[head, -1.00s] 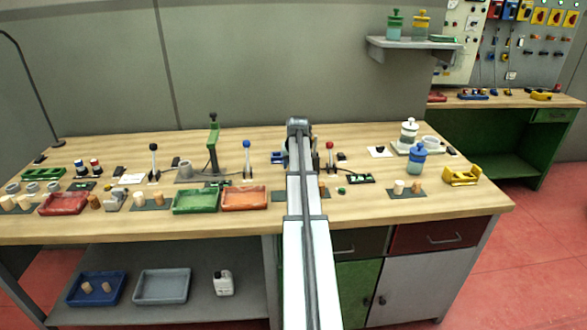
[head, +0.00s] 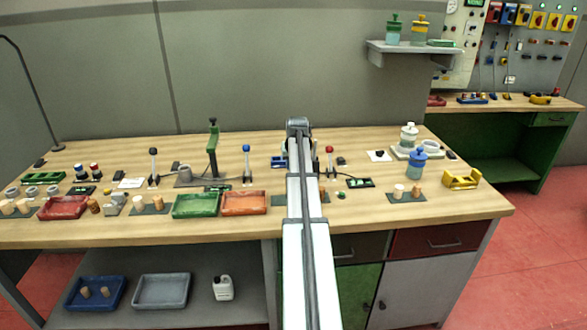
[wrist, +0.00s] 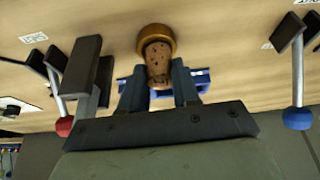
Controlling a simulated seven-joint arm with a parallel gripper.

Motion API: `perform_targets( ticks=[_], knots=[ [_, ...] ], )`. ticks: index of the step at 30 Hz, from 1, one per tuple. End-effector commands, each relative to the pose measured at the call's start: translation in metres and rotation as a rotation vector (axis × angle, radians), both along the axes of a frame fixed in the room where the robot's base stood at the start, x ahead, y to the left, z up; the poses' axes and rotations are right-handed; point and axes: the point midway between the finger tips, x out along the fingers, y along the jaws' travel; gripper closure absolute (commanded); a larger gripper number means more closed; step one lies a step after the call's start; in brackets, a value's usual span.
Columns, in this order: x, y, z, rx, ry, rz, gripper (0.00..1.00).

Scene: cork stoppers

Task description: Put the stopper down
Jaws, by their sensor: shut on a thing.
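In the wrist view my gripper (wrist: 158,82) is shut on a speckled brown cork stopper (wrist: 158,60), with one dark finger on each side of it. A round golden-brown rim (wrist: 146,42) shows around the stopper's far end. I cannot tell whether this rim is part of the stopper or a separate thing, nor whether the stopper touches the bench. In the head view my arm hides the gripper fingers and the stopper.
A blue fixture (wrist: 199,76) lies behind the fingers. A red-knobbed lever (wrist: 64,124) and a blue-knobbed lever (wrist: 298,116) stand to either side. On the wooden bench (head: 345,220) are a green tray (head: 196,206), an orange tray (head: 244,204) and a yellow holder (head: 461,180).

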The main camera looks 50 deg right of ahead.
Motion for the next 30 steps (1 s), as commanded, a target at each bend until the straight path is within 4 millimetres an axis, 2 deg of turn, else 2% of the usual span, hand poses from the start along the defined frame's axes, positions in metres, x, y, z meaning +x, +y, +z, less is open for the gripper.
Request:
perform_targets(
  ticks=[10,16,20,24,26,30],
  knots=[
    [0.001,-0.001,0.06,-0.002,-0.002,0.0,1.0],
    [0.003,0.002,0.08,-0.001,-0.001,0.003,1.0],
    [0.017,0.015,0.086,-0.001,-0.001,0.027,1.0],
    [0.044,0.05,0.094,-0.001,0.0,0.079,1.0],
    [0.051,0.075,0.097,-0.001,0.0,0.107,1.0],
    [0.057,0.138,0.101,-0.002,-0.001,0.17,1.0]
  ],
)
